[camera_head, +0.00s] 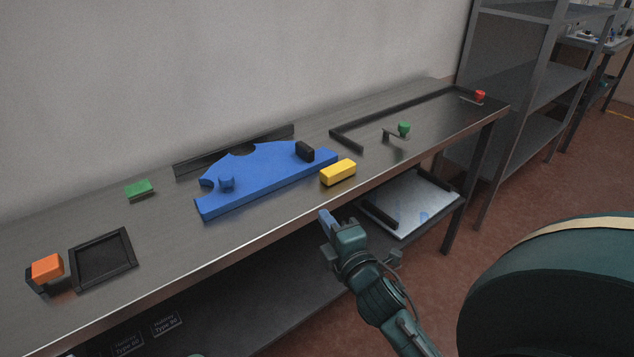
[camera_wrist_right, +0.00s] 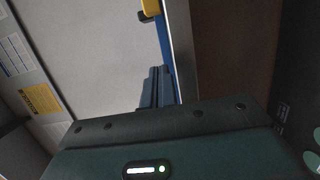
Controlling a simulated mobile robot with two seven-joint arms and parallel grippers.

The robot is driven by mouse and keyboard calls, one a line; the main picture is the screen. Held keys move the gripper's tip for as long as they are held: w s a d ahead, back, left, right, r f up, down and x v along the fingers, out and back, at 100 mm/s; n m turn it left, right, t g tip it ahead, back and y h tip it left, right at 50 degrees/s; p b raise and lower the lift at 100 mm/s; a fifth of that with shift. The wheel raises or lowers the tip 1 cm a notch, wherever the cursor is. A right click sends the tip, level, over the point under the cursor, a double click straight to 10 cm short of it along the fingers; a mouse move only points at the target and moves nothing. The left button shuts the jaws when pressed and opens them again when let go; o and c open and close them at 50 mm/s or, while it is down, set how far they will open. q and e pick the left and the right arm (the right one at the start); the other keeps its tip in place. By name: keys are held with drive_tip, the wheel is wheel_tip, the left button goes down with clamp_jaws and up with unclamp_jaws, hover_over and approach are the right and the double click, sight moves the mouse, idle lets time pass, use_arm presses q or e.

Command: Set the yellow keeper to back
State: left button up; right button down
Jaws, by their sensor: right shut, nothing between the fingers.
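The yellow keeper (camera_head: 338,173) is a small block at the right front end of the blue fixture (camera_head: 262,176), near the bench's front edge. I cannot tell whether it rests on the fixture or beside it. Part of it shows at the top of the right wrist view (camera_wrist_right: 150,6). My right gripper (camera_head: 325,218) is shut and empty, just off the bench's front edge, below and in front of the keeper, apart from it. Its blue-grey fingers (camera_wrist_right: 157,88) are together in the right wrist view. My left gripper is out of view.
The metal bench (camera_head: 150,240) also carries a black block (camera_head: 305,151) on the fixture, a green block (camera_head: 139,189), an orange block (camera_head: 47,267), a dark square frame (camera_head: 103,259), a green knob (camera_head: 404,128) and a red knob (camera_head: 480,95). A tray (camera_head: 425,203) lies on the shelf below.

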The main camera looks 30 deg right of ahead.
sight(323, 192)
drive_tip(key=shift+s, duration=0.1)
drive_tip(key=w, duration=0.3)
drive_tip(key=w+d, duration=0.1)
drive_tip(key=w, duration=0.6)
drive_tip(key=shift+w+d+r, duration=0.1)
drive_tip(key=shift+d, duration=0.25)
drive_tip(key=d, duration=0.2)
drive_tip(key=shift+d+p, duration=0.3)
drive_tip(key=shift+p, duration=0.05)
drive_tip(key=shift+d, duration=0.65)
drive_tip(key=shift+d, duration=0.1)
